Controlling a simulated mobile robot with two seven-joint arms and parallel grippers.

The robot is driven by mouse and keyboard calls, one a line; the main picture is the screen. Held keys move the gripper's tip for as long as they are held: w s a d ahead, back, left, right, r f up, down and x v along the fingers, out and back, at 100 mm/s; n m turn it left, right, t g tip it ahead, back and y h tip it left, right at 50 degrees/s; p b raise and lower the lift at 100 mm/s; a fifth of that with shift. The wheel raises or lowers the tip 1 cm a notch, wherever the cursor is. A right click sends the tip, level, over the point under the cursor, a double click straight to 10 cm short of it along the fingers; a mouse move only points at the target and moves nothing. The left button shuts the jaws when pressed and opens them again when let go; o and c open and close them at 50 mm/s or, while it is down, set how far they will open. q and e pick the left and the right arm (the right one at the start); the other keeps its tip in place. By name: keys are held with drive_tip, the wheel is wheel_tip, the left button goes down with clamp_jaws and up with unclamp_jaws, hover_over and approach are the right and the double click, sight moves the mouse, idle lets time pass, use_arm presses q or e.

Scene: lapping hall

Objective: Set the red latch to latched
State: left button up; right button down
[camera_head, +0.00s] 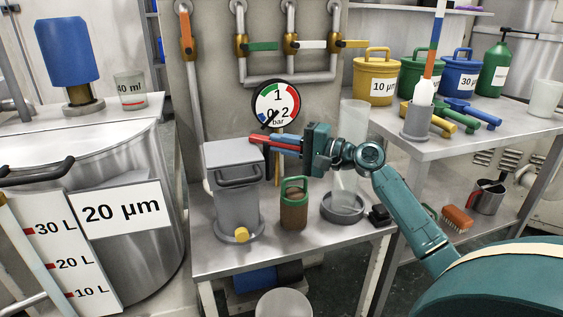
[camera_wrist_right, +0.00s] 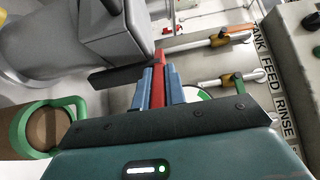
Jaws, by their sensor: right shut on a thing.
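The red latch (camera_head: 260,140) is a slim red bar at the upper right side of a grey lidded housing (camera_head: 238,207). It lies roughly level, along my right gripper's fingers. My right gripper (camera_head: 280,142) is shut on it with blue fingers on either side. In the right wrist view the red latch (camera_wrist_right: 158,92) shows between the blue fingers, its far end beside the grey housing (camera_wrist_right: 112,28). The housing's lid looks closed, with a dark handle on its front. The latch's pivot is hidden. My left gripper is not in view.
A green-handled brown container (camera_head: 293,205), a grey round dish (camera_head: 342,208) and a small black object (camera_head: 379,215) stand on the metal bench (camera_head: 310,246). A pressure gauge (camera_head: 276,104) and valve pipes are behind. A large steel tank (camera_head: 120,235) stands left.

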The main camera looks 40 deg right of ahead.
drive_tip(key=shift+w+d+f+n+g+y+b, duration=0.15)
drive_tip(key=shift+n+g+y+b, duration=0.25)
drive_tip(key=shift+n+y+b, duration=0.25)
drive_tip(key=shift+y+b, duration=0.25)
drive_tip(key=shift+b, duration=0.05)
drive_tip(key=c, duration=1.4)
unclamp_jaws()
drive_tip(key=shift+c, duration=0.2)
drive_tip(key=p+v, duration=0.2)
drive_tip(key=v, duration=1.1)
drive_tip(key=shift+r, duration=0.35)
